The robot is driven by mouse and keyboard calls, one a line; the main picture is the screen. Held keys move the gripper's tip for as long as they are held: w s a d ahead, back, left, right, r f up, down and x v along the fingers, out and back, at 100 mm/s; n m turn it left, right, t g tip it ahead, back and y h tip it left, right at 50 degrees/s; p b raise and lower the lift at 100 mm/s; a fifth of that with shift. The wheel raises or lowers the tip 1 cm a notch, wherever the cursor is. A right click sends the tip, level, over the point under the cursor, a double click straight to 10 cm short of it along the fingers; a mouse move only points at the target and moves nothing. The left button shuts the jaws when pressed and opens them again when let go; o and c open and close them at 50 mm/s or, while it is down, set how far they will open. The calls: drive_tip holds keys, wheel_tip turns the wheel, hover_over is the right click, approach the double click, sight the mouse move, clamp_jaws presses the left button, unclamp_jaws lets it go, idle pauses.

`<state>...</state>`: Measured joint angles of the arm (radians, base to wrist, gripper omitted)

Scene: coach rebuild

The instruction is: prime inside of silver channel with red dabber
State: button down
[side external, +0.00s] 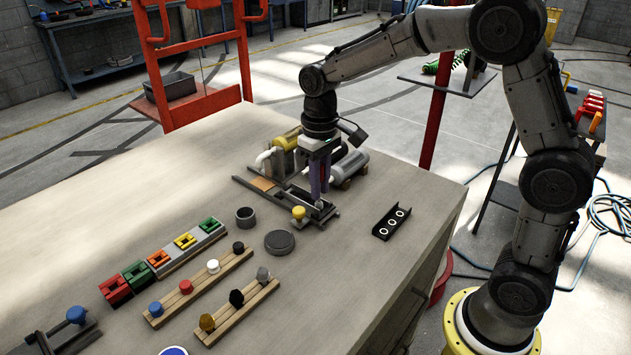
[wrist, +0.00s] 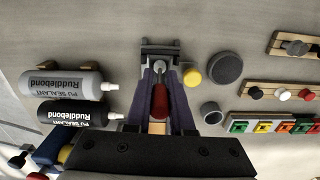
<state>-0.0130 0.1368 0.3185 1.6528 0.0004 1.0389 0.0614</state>
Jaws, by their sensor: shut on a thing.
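My gripper (wrist: 161,88) is shut on the red dabber (wrist: 160,101), with its purple fingers on either side of the red handle. The dabber's pale tip (wrist: 160,74) points to the channel in the wrist view. In the side view my gripper (side external: 320,190) points down over the dark fixture (side external: 270,194). The silver channel (wrist: 160,53) seems to be the grey piece at the fixture's end, just beyond the tip. Its inside is mostly hidden, and I cannot tell whether the tip touches it.
A yellow knob (side external: 298,212) stands beside the fixture. A dark round lid (side external: 280,242) and an open cup (side external: 246,217) are close by. Sealant cartridges (wrist: 66,83) lie behind. A black ringed strip (side external: 391,222) lies right. Wooden racks (side external: 237,313) hold coloured knobs at front left.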

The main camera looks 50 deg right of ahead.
sight(322, 167)
drive_tip(key=shift+s, duration=0.25)
drive_tip(key=shift+r, duration=4)
